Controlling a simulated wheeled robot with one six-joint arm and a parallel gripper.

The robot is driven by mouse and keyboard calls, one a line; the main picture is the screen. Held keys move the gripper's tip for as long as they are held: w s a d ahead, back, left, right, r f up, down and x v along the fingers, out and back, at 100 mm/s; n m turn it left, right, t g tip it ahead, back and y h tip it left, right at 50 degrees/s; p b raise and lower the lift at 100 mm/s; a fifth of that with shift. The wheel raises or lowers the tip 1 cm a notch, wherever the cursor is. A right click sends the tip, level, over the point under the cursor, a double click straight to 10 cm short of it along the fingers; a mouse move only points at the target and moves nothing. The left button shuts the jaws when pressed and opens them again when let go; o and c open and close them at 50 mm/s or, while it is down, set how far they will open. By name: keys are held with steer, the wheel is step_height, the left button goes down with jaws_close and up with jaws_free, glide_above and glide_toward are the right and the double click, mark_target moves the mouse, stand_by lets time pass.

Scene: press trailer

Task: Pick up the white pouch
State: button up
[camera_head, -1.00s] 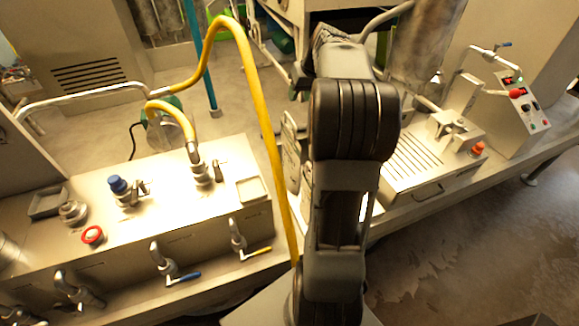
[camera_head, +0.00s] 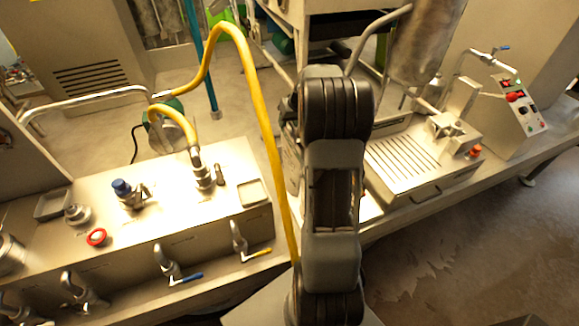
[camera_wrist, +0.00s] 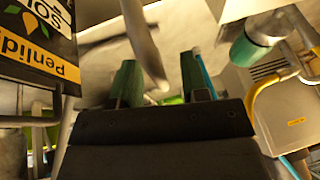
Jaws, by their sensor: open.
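I cannot make out a white pouch in either view. In the head view my gripper is hidden behind my own arm.
A panel with valves (camera_head: 130,240) stands at the left, with a yellow hose (camera_head: 265,120) arching beside my arm. A grated tray (camera_head: 402,165) and a control box (camera_head: 515,115) are at the right. The wrist view shows a black and yellow sign (camera_wrist: 35,70) and a green motor (camera_wrist: 248,48).

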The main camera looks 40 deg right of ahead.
steer(key=shift+f, duration=0.15)
jaws_close()
stand_by(0.4)
